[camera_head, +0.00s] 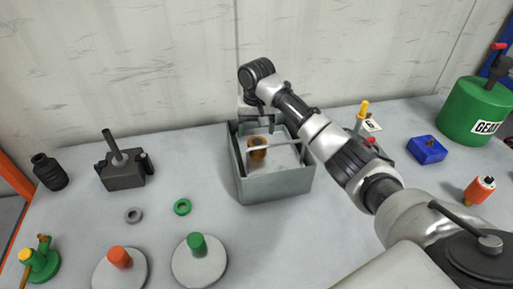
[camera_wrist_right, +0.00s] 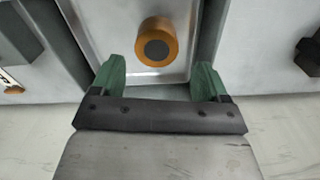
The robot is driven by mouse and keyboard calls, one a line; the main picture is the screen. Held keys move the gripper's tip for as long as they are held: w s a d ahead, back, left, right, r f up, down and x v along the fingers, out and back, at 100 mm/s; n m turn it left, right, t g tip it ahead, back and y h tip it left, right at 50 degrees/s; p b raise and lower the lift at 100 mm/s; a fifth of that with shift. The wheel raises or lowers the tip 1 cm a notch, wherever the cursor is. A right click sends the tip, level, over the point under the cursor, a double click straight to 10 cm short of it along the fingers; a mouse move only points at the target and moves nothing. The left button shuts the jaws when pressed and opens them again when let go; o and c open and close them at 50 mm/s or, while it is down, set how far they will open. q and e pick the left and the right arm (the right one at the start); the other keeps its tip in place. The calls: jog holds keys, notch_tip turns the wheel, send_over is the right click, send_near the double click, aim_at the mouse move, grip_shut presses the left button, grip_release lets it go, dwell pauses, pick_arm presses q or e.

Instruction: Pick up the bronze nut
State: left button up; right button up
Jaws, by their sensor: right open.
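The bronze nut (camera_head: 258,154) sits inside the grey open-topped bin (camera_head: 278,188). In the right wrist view the bronze nut (camera_wrist_right: 157,61) is a round, orange-brown ring with a dark centre, on the bin's pale floor. My right gripper (camera_head: 258,125) is at the bin's back side, pointing down. Its two green fingers (camera_wrist_right: 160,82) are apart with nothing between them. The nut lies just beyond the fingertips, roughly centred between them in the wrist view. Whether the fingers are level with the nut is unclear. My left gripper is not in view.
Left of the bin are a dark block with a rod (camera_head: 122,170), a green ring (camera_head: 182,207) and a grey ring (camera_head: 134,215). Discs with a green knob (camera_head: 196,244) and orange knob (camera_head: 120,258) stand in front. A blue block (camera_head: 427,150) and green drum (camera_head: 470,112) stand right.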

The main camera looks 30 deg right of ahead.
aim_at(257, 141)
notch_tip(257, 141, down, 2)
jog(key=shift+s+f, duration=0.1)
jog(key=f, duration=0.1)
jog(key=f+p, duration=0.1)
jog(key=f, duration=0.2)
jog(key=shift+w+d+f, duration=0.3)
jog(key=shift+f, duration=0.1)
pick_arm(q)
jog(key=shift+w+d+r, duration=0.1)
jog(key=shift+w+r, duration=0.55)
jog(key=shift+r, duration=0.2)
pick_arm(e)
jog(key=shift+c, duration=0.5)
jog(key=c, duration=1)
jog(key=shift+w+r, duration=0.1)
jog(key=shift+c, duration=0.2)
